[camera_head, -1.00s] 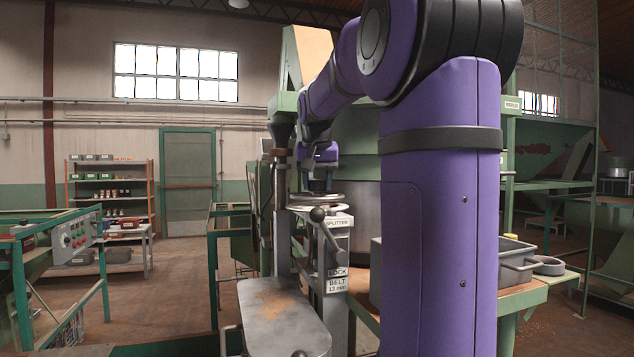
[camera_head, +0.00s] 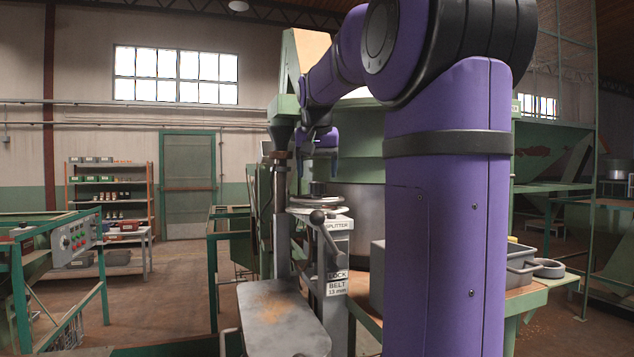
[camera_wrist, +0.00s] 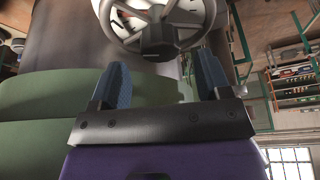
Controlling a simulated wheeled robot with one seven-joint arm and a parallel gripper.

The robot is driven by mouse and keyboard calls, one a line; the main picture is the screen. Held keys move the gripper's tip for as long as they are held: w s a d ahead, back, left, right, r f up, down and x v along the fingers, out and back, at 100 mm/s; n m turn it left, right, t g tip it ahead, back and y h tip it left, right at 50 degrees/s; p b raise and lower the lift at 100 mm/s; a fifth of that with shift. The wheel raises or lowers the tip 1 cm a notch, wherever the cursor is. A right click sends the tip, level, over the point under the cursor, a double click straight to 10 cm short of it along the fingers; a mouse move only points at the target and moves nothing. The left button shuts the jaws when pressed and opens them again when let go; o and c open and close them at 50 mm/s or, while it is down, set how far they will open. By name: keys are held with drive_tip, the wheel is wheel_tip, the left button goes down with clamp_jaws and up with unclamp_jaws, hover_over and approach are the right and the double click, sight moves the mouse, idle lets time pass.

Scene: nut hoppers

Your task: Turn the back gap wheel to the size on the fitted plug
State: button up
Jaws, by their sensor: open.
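The gap wheel (camera_head: 320,201) is a grey metal handwheel lying flat on top of the splitter stand; I cannot tell whether it is the back one. In the wrist view the wheel (camera_wrist: 158,32) shows its spokes and hub just beyond my fingertips. My gripper (camera_wrist: 160,75) is open and empty, its two blue fingers apart with the wheel beyond them. In the head view my gripper (camera_head: 318,165) hangs just above the wheel. No fitted plug can be made out.
A metal chute plate (camera_head: 280,310) with brown crumbs lies below. Grey bins (camera_head: 520,262) sit on a bench at right. A control panel (camera_head: 75,237) stands at left.

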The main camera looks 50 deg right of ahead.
drive_tip(key=v, duration=0.6)
drive_tip(key=shift+r, duration=0.35)
drive_tip(key=shift+a, duration=0.15)
